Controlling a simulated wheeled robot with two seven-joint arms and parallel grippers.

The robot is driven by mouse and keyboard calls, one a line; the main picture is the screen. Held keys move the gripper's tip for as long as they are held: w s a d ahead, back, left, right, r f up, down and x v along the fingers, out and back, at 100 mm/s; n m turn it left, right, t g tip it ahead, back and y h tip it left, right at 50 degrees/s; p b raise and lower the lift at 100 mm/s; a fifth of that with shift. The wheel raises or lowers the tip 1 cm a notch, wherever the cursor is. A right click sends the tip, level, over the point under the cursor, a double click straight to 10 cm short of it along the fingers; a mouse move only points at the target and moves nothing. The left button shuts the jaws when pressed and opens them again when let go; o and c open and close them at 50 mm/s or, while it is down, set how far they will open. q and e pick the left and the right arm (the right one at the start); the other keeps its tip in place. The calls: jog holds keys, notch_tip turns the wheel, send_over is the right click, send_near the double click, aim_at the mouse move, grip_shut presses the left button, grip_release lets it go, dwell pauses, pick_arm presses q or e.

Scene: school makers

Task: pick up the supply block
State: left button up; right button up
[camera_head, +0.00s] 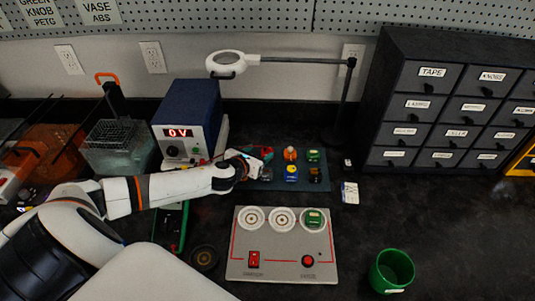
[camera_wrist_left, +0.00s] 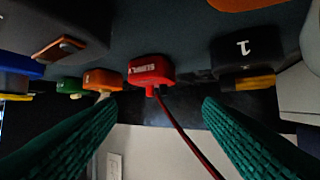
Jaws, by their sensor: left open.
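The supply block is red with white lettering (camera_wrist_left: 150,70) in the left wrist view, with a thin dark red lead running down from it. In the head view a red block (camera_head: 267,153) shows just past my left gripper (camera_head: 257,163), partly hidden by it. My left gripper's green fingers (camera_wrist_left: 155,103) are spread apart in the wrist view. The supply block lies ahead, between the lines of the fingertips, and I see no finger closed on it. My right gripper is not in view.
Other blocks sit on the dark mat (camera_head: 334,185). A grey panel (camera_head: 282,242) holds a green block (camera_head: 314,218). A power unit (camera_head: 188,118) stands behind my arm; a green cup (camera_head: 391,270) stands right.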

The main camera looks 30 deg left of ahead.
aim_at(266, 153)
pick_arm(q)
jog(key=x, duration=0.5)
jog(key=shift+d+f, duration=0.25)
jog(key=shift+d, duration=0.05)
jog(key=c, duration=1)
jog(key=shift+s, duration=0.1)
jog(key=shift+c, duration=0.3)
